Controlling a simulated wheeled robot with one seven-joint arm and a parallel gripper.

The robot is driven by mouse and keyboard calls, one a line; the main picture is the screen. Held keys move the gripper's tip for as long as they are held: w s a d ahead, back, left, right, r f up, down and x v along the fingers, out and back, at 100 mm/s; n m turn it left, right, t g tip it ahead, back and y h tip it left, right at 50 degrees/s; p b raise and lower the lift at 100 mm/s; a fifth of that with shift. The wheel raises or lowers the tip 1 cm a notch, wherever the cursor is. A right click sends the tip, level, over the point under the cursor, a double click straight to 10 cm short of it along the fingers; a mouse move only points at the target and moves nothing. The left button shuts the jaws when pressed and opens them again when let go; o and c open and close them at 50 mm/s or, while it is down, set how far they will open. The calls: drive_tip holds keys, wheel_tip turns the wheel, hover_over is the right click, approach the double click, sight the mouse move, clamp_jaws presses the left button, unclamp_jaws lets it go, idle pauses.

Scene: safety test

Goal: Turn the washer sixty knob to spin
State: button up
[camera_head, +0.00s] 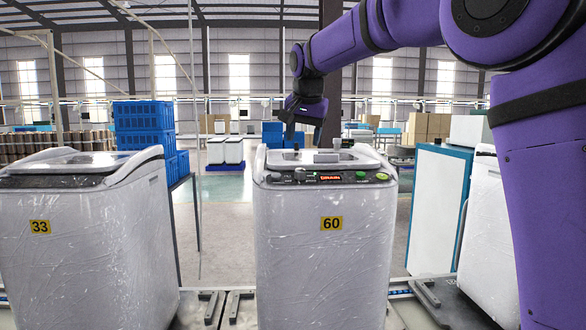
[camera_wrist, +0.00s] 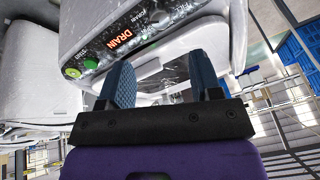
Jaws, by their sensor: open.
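Washer sixty (camera_head: 322,260) is a white, plastic-wrapped top loader with a yellow "60" label, at the centre of the head view. Its dark control panel (camera_head: 345,178) has a red display (camera_head: 330,178) reading "DRAIN". A grey knob (camera_head: 299,174) sits left of the display. My gripper (camera_head: 304,135) is open and empty, above and apart from the washer top. Its two blue fingers (camera_wrist: 163,78) show in the wrist view.
Green buttons (camera_head: 361,175) are on the panel's right side. Washer 33 (camera_head: 85,240) stands at left, another white washer (camera_head: 487,235) at right, partly behind my arm. A teal-and-white cabinet (camera_head: 437,210) stands behind right. Blue crates (camera_head: 145,125) are stacked behind left.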

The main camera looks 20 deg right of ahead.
sight(300, 169)
drive_tip(key=x, duration=1)
drive_tip(key=shift+w+d+f, duration=0.1)
drive_tip(key=shift+w+f, duration=0.05)
drive_tip(key=shift+f, duration=0.15)
drive_tip(key=shift+c, duration=0.4)
drive_tip(key=c, duration=0.9)
drive_tip(key=shift+o, duration=0.2)
drive_tip(key=shift+n, duration=0.3)
drive_tip(key=n, duration=0.5)
drive_tip(key=shift+n+y, duration=0.3)
drive_tip(key=n, duration=0.5)
drive_tip(key=shift+n+g, duration=0.3)
